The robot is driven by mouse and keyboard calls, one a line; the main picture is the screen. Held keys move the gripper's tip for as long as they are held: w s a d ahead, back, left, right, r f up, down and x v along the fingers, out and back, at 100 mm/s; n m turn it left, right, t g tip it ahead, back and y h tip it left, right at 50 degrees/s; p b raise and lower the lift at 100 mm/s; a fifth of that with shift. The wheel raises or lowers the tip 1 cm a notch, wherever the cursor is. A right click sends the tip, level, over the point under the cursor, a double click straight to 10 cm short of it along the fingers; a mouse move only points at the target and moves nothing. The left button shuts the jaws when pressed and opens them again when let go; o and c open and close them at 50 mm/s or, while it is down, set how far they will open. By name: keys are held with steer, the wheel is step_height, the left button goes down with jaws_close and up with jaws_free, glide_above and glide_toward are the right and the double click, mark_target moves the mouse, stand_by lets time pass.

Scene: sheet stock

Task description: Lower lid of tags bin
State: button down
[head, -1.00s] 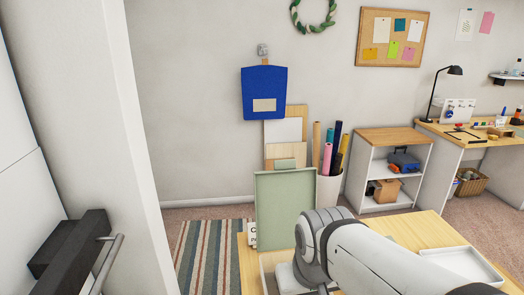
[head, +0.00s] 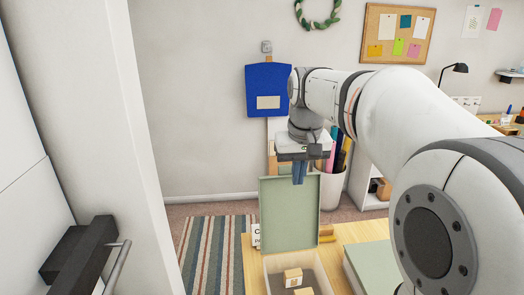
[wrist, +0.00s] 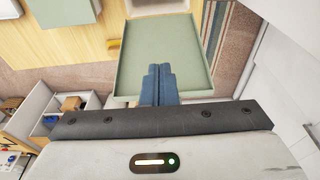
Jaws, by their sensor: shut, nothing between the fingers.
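The pale green lid (head: 289,222) stands raised, about upright, at the back of an open pale bin (head: 274,282). Small tan boxes (head: 292,277) lie in the bin. I cannot read which bin is the tags bin. My gripper (head: 299,180) points down at the lid's upper edge, its blue fingers shut and empty. In the wrist view the fingers (wrist: 157,72) overlap the near edge of the lid (wrist: 172,48); I cannot tell whether they touch it. The bin shows only partly beyond it.
A second bin with a green lid (head: 372,268) stands to the right on the wooden table (head: 352,233), partly behind my arm. A yellow item (head: 327,235) lies by the raised lid. Rolls in a white holder (head: 332,187) and a shelf (head: 372,198) stand behind. A door handle is at left.

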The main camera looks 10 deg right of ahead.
steer(key=w+r+p, duration=0.2)
steer(key=w+r, duration=0.5)
steer(key=w, duration=0.6)
step_height(320, 180, down, 9)
steer(key=s+p, duration=0.1)
steer(key=shift+s+g, duration=0.3)
steer(key=shift+s, duration=0.1)
steer(key=shift+s+r, duration=0.1)
steer(key=shift+r, duration=0.05)
